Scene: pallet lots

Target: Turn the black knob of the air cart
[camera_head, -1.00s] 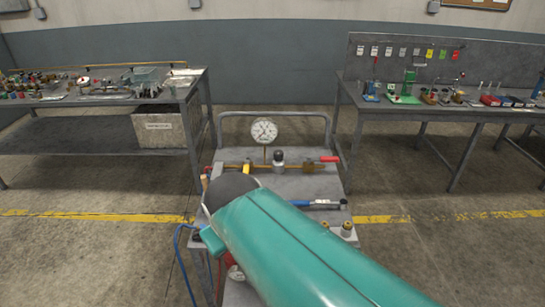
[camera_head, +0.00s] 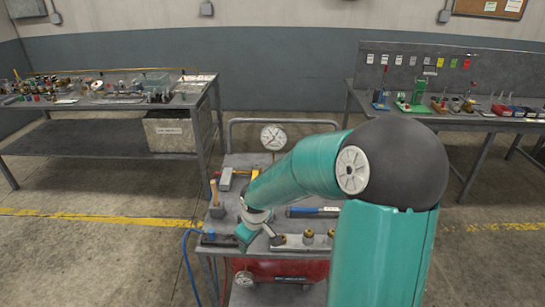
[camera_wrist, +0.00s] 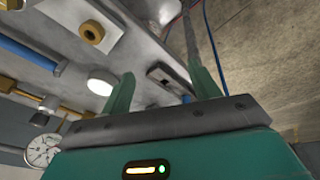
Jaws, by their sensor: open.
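The air cart (camera_head: 232,163) stands ahead of me, with a round white gauge (camera_head: 273,137) at its back. My arm covers the middle of its top. No black knob can be made out for certain. My gripper is low over the cart's front left in the head view, its fingertips indistinct there. In the wrist view my gripper (camera_wrist: 164,86) is open, with nothing seen held between its two teal fingers. A small plate with a dark slot (camera_wrist: 168,78) shows beyond the gap. A pale round disc (camera_wrist: 101,81) lies left of the fingers.
A blue-handled tool (camera_head: 312,211) and brass fittings (camera_head: 308,236) lie on the cart. A red tank (camera_head: 290,268) sits below; a blue hose (camera_head: 185,258) hangs at the left. Cluttered benches stand behind left (camera_head: 100,143) and right (camera_head: 480,121). Floor is clear left of the cart.

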